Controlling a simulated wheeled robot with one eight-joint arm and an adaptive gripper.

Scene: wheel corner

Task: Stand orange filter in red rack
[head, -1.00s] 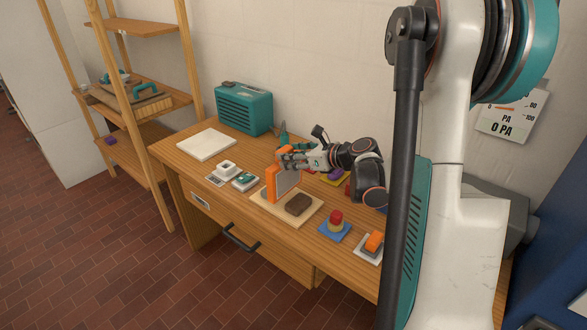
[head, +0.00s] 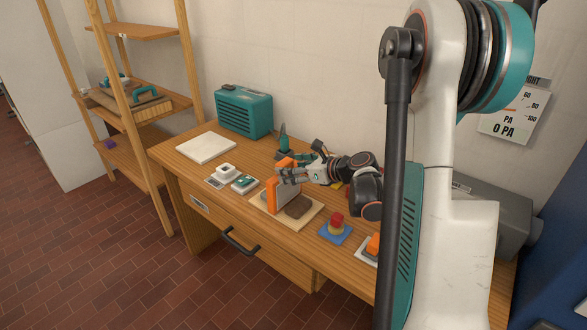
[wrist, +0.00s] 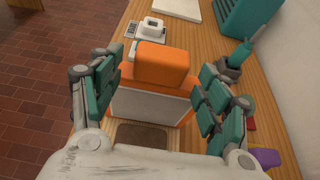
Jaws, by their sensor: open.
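The orange filter (head: 273,197) stands upright on a light wooden board (head: 265,207) on the bench, beside a brown block (head: 298,206). In the wrist view the filter (wrist: 160,66) shows an orange top and a white panel below it. My gripper (head: 288,177) is open, at the filter's upper part. In the wrist view one finger of my gripper (wrist: 160,80) is on each side of the filter, with a gap on the right; on the left I cannot tell whether it touches. A small red patch (wrist: 251,124) shows at the right, but I cannot tell whether it is the red rack.
A white switch block (head: 225,170) and a green-topped one (head: 244,183) are left of the board. A teal radio-like box (head: 244,113) and a white pad (head: 206,147) stand farther back. A red knob on a blue plate (head: 336,225) is to the right.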

